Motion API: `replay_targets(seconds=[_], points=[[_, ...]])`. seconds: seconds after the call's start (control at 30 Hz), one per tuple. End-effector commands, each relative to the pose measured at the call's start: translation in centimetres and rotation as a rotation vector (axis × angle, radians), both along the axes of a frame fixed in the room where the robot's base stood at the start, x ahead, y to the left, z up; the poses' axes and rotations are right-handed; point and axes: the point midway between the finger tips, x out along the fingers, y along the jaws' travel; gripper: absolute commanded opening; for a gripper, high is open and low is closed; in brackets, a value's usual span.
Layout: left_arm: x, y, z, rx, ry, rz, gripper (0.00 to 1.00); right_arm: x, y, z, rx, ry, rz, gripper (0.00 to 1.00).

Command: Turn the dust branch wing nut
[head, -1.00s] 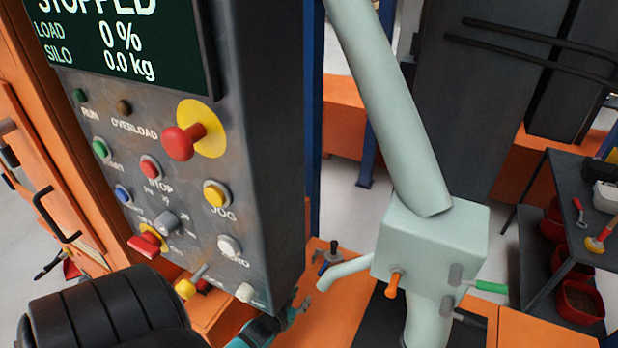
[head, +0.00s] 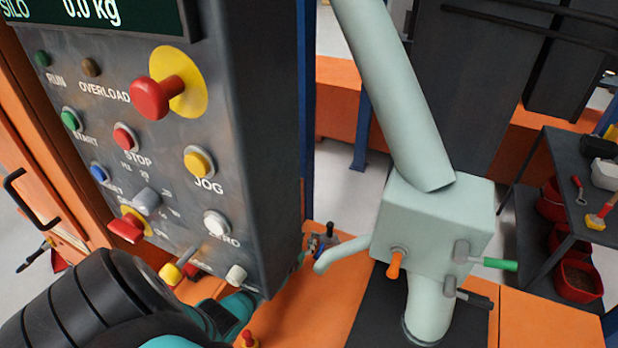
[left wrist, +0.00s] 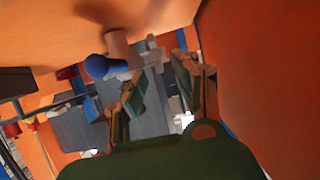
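My left arm reaches under the control panel, and my left gripper (head: 313,244) is partly hidden behind the panel's lower right edge. In the left wrist view the left gripper (left wrist: 156,76) has its two fingers apart with nothing held between them. A blue-ended knob on a pale stub (left wrist: 100,66) is just beyond the left finger, apart from it as far as I can tell. In the head view a small dark knob (head: 331,238) stands close to the gripper, beside a pale curved branch pipe (head: 345,248). I cannot tell which part is the wing nut. My right gripper is out of view.
The grey control panel (head: 255,150) with buttons overhangs my left arm. Orange deck (head: 320,305) lies below. A dark shelf (head: 560,185) with red bins is at right.

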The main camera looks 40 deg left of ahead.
Motion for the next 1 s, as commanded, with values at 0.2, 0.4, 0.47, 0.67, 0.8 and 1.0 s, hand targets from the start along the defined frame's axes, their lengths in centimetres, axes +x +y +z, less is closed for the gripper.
replay_targets(seconds=[0.2, 0.4, 0.47, 0.67, 0.8, 1.0], points=[[2.2, 0.7, -1.2, 0.001, 0.000, 0.001, 0.31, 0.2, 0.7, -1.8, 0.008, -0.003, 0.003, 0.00], [2.6, 0.9, -1.1, 0.001, 0.000, 0.000, 0.31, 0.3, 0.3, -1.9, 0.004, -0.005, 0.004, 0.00], [2.6, 0.9, -1.1, 0.001, 0.001, 0.000, 0.31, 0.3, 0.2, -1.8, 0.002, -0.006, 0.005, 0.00], [2.6, 0.8, -1.1, 0.001, 0.001, 0.000, 0.18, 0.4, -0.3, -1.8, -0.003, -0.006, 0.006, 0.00], [2.6, 0.8, -1.1, 0.001, 0.001, 0.000, 0.00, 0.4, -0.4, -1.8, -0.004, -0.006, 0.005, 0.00], [2.6, 0.8, -1.1, 0.000, 0.001, 0.000, 0.00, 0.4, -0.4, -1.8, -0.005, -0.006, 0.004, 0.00]])
